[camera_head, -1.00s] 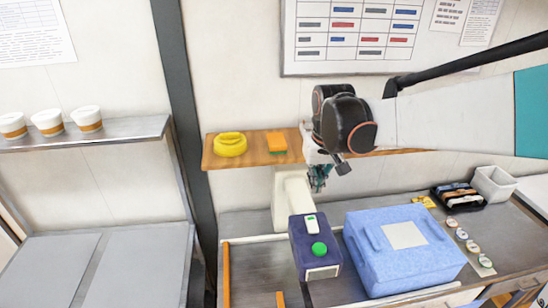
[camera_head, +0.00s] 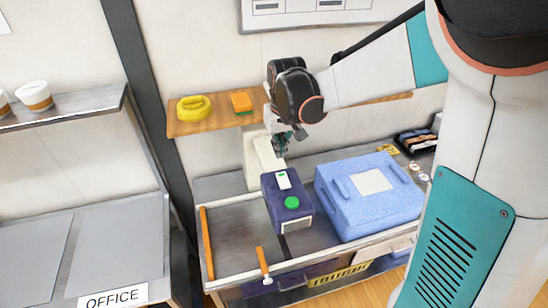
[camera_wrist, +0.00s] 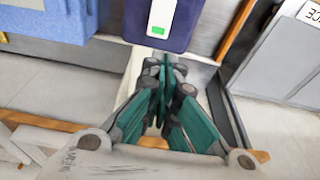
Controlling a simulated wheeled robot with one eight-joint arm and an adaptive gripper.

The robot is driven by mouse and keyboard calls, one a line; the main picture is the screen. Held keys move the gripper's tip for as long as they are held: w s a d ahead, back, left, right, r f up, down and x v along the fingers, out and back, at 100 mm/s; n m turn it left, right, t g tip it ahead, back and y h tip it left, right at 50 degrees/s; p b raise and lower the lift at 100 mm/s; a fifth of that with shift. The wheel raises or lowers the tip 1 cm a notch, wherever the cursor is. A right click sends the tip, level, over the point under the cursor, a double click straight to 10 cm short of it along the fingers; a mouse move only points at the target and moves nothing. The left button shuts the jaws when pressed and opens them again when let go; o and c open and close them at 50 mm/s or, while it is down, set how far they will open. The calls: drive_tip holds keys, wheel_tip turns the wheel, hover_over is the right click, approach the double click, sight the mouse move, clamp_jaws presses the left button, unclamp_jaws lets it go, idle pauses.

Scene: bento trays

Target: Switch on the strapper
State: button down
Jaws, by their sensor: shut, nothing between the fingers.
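The strapper (camera_head: 271,215) is a dark purple box with a cream column (camera_head: 259,150) behind it. A white switch plate (camera_head: 284,180) with a small green mark sits on its top, and a round green button (camera_head: 292,203) sits nearer its front. My gripper (camera_head: 281,153) hangs above and behind the switch plate, in front of the column, apart from the box. In the wrist view the switch plate (camera_wrist: 162,14) with its lit green part lies just beyond my gripper's tips (camera_wrist: 165,62). The fingers are together and empty. The round button is out of the wrist view.
A blue box (camera_head: 335,210) with a white label stands right of the strapper. A wooden shelf (camera_head: 220,124) behind holds a yellow ring (camera_head: 194,108) and an orange block (camera_head: 241,102). An orange-handled tool (camera_head: 263,262) lies at the front edge. Bare metal bench (camera_head: 235,235) shows left.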

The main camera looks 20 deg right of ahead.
hover_over(275, 172)
drive_tip(key=s, duration=0.2)
wheel_tip(275, 172, down, 8)
drive_tip(key=shift+w+f+p, duration=0.1)
drive_tip(key=shift+w+p, duration=0.05)
drive_tip(key=shift+p, duration=0.15)
drive_tip(key=shift+w+d+f+g+b, duration=0.1)
drive_tip(key=shift+w+f+g+b, duration=0.4)
drive_tip(key=shift+b, duration=0.55)
drive_tip(key=shift+w+f+b, duration=0.15)
drive_tip(key=shift+f+b, duration=0.2)
drive_tip(key=shift+b, duration=0.65)
drive_tip(key=shift+r+p, duration=0.35)
drive_tip(key=shift+r, duration=0.1)
drive_tip(key=shift+r+p, duration=0.35)
drive_tip(key=shift+r, duration=0.35)
